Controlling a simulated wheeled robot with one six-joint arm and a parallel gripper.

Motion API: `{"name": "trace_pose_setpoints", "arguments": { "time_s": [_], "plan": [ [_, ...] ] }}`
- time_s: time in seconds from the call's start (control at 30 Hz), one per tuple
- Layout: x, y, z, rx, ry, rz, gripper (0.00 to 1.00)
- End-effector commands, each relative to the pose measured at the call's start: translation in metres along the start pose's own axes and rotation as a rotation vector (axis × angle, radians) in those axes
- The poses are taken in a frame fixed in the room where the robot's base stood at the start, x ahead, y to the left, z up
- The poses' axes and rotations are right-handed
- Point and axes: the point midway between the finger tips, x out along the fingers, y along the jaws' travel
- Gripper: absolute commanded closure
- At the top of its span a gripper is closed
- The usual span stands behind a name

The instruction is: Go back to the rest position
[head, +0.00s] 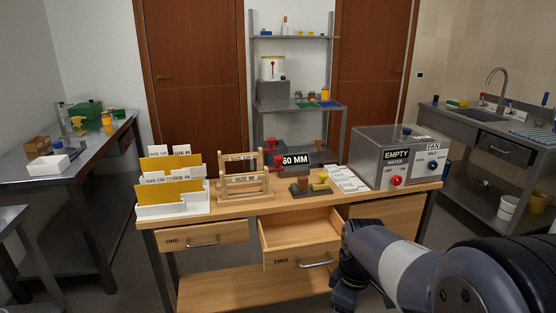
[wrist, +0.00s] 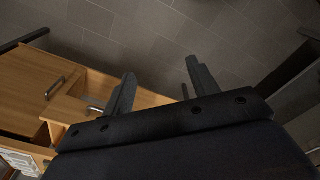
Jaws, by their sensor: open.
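My gripper (wrist: 158,88) is open and empty in the wrist view, its two dark fingers apart over the grey tiled floor. In the head view my arm comes in from the lower right, and its end hangs in front of the wooden desk (head: 225,206), to the right of the drawer marked TWO (head: 290,262). That drawer is pulled out and its visible inside looks empty. The fingertips are hard to make out in the head view. The drawer marked ONE (head: 203,240) is shut.
On the desk stand a file holder (head: 172,210), a wooden rack (head: 243,188), small parts and a grey control box (head: 385,155). A steel table (head: 75,165) stands left, a shelf unit (head: 297,105) behind, a sink counter (head: 480,125) right. Open floor shows below my gripper.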

Motion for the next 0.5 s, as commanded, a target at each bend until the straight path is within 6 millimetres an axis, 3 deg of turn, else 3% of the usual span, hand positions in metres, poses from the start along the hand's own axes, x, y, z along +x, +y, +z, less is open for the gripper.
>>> {"name": "trace_pose_setpoints", "arguments": {
  "time_s": [0.03,0.5],
  "plan": [
    [0.011,-0.005,0.004,0.027,0.002,0.0,0.44],
    [0.062,-0.046,0.031,0.314,0.016,0.004,0.44]
  ]
}}
